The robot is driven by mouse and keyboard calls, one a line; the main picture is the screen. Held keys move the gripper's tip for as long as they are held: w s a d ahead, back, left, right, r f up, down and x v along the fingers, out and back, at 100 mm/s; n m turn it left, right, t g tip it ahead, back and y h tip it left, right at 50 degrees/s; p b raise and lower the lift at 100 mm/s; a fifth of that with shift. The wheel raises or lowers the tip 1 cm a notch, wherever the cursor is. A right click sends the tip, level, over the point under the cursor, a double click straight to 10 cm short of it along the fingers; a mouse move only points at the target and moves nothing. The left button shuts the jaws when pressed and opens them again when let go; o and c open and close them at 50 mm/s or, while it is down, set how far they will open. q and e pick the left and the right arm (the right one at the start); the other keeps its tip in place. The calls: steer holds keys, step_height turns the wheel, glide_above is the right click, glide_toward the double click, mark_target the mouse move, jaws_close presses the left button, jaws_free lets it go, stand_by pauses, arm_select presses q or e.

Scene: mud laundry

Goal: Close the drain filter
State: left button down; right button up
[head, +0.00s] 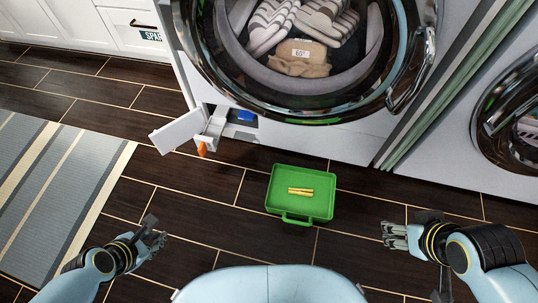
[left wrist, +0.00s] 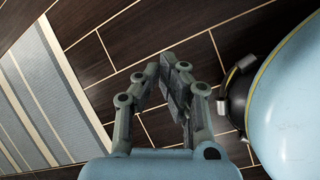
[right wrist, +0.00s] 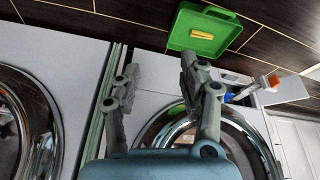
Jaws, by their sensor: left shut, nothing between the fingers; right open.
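The drain filter compartment is at the lower left of the front-loading washer (head: 190,60). Its white flap (head: 176,132) stands open to the left. A white piece (head: 214,127) sticks out of the opening, with an orange part (head: 202,149) at its outer end and a blue part (head: 245,115) inside. The orange part (right wrist: 273,80) and flap (right wrist: 286,91) also show in the right wrist view. My left gripper (head: 160,239) is shut and empty over the floor, apart from the flap; its fingers show in the left wrist view (left wrist: 171,64). My right gripper (head: 385,235) is open and empty; it also shows in the right wrist view (right wrist: 160,66).
A green tray (head: 283,202) holding yellow sticks (head: 300,191) lies on the floor before the washer. A striped rug (head: 50,185) is at left. The washer's round door (head: 408,85) holds laundry behind it. A second machine (head: 475,170) is at right.

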step_height(320, 180, up, 3)
steer(key=w+a+t+b, duration=0.2)
steer(key=b, duration=0.7)
steer(key=s+a+f+t+y+b, duration=0.1)
steer(key=s+f+t+b, duration=0.2)
steer(key=f+t+b, duration=0.45)
arm_select(q)
steer(key=w+d+f+n+t+b, duration=0.1)
steer(key=w+f, duration=0.3)
steer(key=w, duration=0.5)
steer(key=w+d+f+n+t+b, duration=0.1)
steer(key=w+f+n+b, duration=0.1)
steer(key=w, duration=0.7)
steer(key=w+d+f+n+t+h+b, duration=0.1)
steer(key=w+d+f+n+b, duration=0.1)
steer(key=w+f, duration=0.4)
steer(key=shift+w+f+n, duration=0.35)
steer(key=shift+w+n, duration=0.15)
steer(key=shift+w, duration=1.45)
arm_select(e)
steer(key=w+a+r+n+t+y, duration=0.1)
steer(key=w+r+t, duration=0.3)
steer(key=r, duration=0.6)
steer(key=w+a+r+n+t+y, duration=0.1)
steer(key=w+r+n+t+y, duration=0.1)
steer(key=w+r+t, duration=0.2)
steer(key=shift+w+a+r+t, duration=0.15)
steer(key=shift+w+r+t, duration=0.2)
steer(key=shift+w+r, duration=2.2)
